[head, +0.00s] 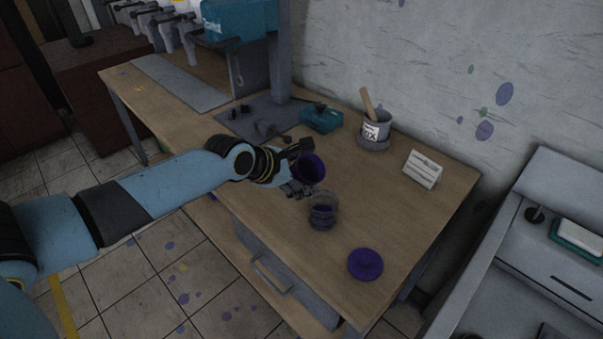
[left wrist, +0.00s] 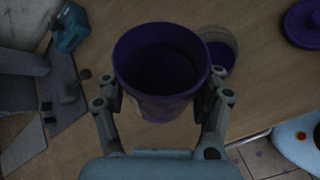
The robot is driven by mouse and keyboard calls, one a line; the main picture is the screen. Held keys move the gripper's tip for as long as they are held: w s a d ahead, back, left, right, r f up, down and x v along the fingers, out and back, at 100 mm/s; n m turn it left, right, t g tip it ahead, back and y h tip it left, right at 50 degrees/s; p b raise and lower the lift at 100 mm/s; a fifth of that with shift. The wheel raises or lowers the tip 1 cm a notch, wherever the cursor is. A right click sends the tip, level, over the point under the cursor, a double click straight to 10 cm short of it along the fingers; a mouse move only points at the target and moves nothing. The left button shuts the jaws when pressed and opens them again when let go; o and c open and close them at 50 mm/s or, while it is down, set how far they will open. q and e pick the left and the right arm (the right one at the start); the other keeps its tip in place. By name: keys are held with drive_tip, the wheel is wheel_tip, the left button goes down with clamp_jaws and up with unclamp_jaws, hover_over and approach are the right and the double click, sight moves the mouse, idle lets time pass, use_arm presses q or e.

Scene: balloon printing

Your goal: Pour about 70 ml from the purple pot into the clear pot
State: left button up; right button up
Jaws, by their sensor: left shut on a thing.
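My left gripper (head: 296,172) is shut on the purple pot (head: 309,170) and holds it tilted above the table, up and to the left of the clear pot. The clear pot (head: 322,217) stands on the wooden table with purple liquid in it. In the left wrist view the purple pot (left wrist: 160,70) is between the fingers of my left gripper (left wrist: 163,100), its dark mouth open. The clear pot (left wrist: 217,48) is partly hidden behind it, with purple inside. No stream of liquid can be made out. My right gripper is not in view.
A purple lid (head: 365,264) lies on the wooden table (head: 425,225) near its front right. A grey can marked MIX (head: 375,131) with a stick and a small white sign (head: 423,170) stand by the wall. A teal device (head: 321,118) is behind my left gripper.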

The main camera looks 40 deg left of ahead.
use_arm(q)
drive_tip(key=shift+d, duration=0.1)
drive_tip(key=shift+f+h+b, duration=0.1)
drive_tip(key=shift+h+b, duration=0.2)
drive_tip(key=shift+b, duration=0.05)
drive_tip(key=n+h+b, duration=0.1)
drive_tip(key=b, duration=0.2)
drive_tip(key=shift+f+t+h, duration=0.3)
drive_tip(key=shift+f+t, duration=0.05)
drive_tip(key=shift+t, duration=0.05)
drive_tip(key=shift+d+r+n+b, duration=0.1)
drive_tip(key=shift+n+b, duration=0.2)
drive_tip(key=shift+b, duration=0.15)
drive_tip(key=shift+w+d+r, duration=0.1)
drive_tip(key=shift+r, duration=0.1)
